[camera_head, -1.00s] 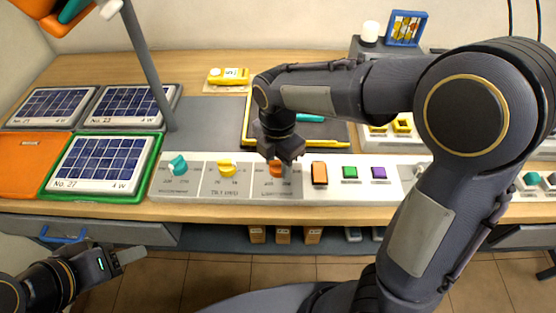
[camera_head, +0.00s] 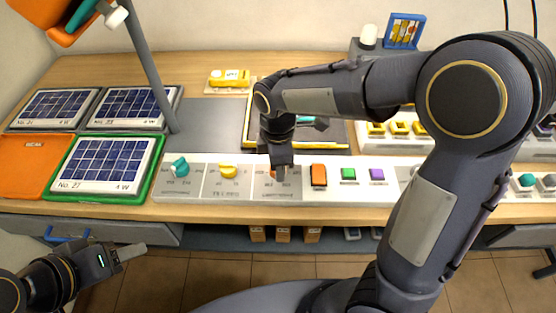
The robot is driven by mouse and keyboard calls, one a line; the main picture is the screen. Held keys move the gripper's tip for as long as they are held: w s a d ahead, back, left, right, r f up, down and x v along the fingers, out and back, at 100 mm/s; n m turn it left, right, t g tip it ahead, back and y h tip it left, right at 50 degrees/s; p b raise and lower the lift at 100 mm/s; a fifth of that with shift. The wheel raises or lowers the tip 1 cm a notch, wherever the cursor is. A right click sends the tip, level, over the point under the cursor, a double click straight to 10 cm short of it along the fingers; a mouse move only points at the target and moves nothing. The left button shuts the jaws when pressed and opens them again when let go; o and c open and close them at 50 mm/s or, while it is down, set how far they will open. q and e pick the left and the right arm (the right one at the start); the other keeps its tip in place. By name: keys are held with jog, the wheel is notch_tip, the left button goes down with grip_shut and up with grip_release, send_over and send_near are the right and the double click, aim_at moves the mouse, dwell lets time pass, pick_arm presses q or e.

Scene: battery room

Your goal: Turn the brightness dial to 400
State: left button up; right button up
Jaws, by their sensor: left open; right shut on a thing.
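The brightness dial (camera_head: 272,174) is an orange knob on the white control panel (camera_head: 338,192), mostly hidden behind my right gripper. My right gripper (camera_head: 281,173) points down over it and is shut on it. The scale marks around the dial are too small and partly covered, so the setting cannot be read. A teal dial (camera_head: 180,168) and a yellow dial (camera_head: 228,171) sit to its left on the same panel. My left gripper (camera_head: 133,252) is open and empty at the lower left, below the table's front edge.
Orange (camera_head: 319,175), green (camera_head: 348,174) and purple (camera_head: 376,174) buttons sit right of the dial. Solar panels, one on a green tray (camera_head: 146,179), lie at the left. A grey lamp post (camera_head: 150,70) rises behind them. A yellow meter (camera_head: 229,78) lies at the back.

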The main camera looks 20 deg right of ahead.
jog(key=m, duration=0.3)
jog(key=shift+m+p, duration=0.3)
jog(key=shift+m, duration=0.1)
jog(key=m, duration=0.4)
jog(key=shift+m, duration=0.3)
jog(key=m, duration=0.4)
jog(key=shift+p, duration=0.4)
jog(key=m, duration=0.4)
jog(key=m+p, duration=0.1)
jog(key=m, duration=0.5)
jog(key=m+p, duration=0.1)
jog(key=m, duration=0.5)
jog(key=shift+m+p, duration=0.3)
jog(key=shift+m, duration=0.1)
jog(key=o, duration=1)
